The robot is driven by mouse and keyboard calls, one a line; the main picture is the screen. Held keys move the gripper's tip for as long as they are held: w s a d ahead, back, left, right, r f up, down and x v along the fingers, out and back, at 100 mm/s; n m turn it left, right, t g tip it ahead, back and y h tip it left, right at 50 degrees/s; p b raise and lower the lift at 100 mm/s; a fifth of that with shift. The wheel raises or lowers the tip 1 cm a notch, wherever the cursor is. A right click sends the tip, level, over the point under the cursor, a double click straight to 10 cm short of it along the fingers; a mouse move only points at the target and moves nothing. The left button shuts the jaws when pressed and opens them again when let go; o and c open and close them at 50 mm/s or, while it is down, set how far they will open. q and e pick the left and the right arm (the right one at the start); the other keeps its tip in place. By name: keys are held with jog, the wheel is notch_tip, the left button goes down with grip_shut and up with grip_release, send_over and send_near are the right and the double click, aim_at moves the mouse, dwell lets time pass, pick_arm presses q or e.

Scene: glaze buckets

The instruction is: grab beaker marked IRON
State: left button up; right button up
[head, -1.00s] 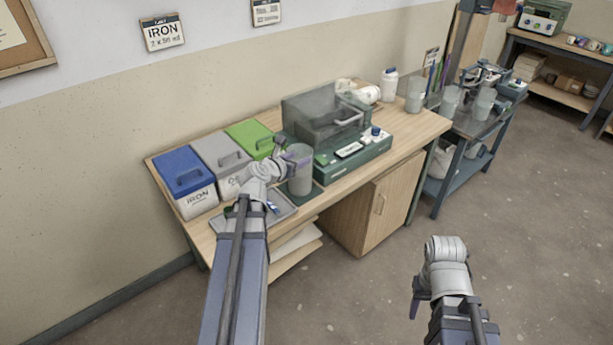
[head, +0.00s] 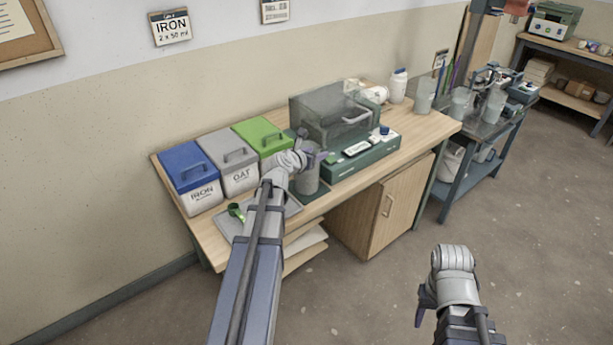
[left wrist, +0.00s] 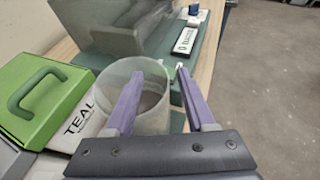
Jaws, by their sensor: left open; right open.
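A clear beaker (head: 307,181) stands on a dark mat on the wooden bench, in front of the green balance. No IRON mark is readable on it. My left gripper (head: 312,156) is open at its rim and hides part of it in the head view. In the left wrist view the beaker (left wrist: 150,121) lies under the left finger, and the other finger of the gripper (left wrist: 158,85) is to its right. I cannot tell whether a finger is inside the rim. My right gripper (head: 422,308) is open and empty over the floor, away from the bench.
A blue-lidded bin marked IRON (head: 198,195), a grey-lidded bin (head: 238,180) and a green-lidded bin (head: 263,137) stand left of the beaker. A tray (head: 226,226) with a green scoop (head: 236,211) is in front. The balance (head: 360,155) is close behind. More beakers (head: 461,103) stand on the cart.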

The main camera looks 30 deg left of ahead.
pick_arm(q)
jog(key=shift+w, duration=0.2)
grip_shut()
dwell(0.3)
dwell(1.0)
